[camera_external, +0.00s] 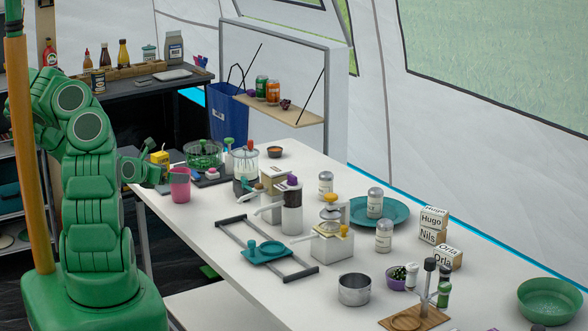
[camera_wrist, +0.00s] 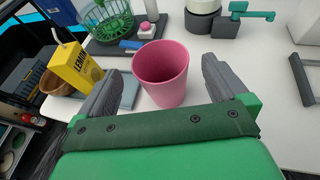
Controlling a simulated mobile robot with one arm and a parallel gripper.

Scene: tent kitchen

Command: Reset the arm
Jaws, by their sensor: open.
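My gripper (camera_external: 160,172) is at the near left end of the white table, beside a pink cup (camera_external: 180,186). In the wrist view my gripper (camera_wrist: 162,66) has its two grey fingers spread wide. The pink cup (camera_wrist: 161,80) stands upright and looks empty, between the fingertips in the picture, with a gap on each side. My green arm is bent at the left of the outside view, with its wrist reaching right towards the table.
A yellow lemon carton (camera_wrist: 76,68) stands left of my fingers, beside a wooden bowl (camera_wrist: 55,80). A green basket (camera_wrist: 107,20) is behind the cup.

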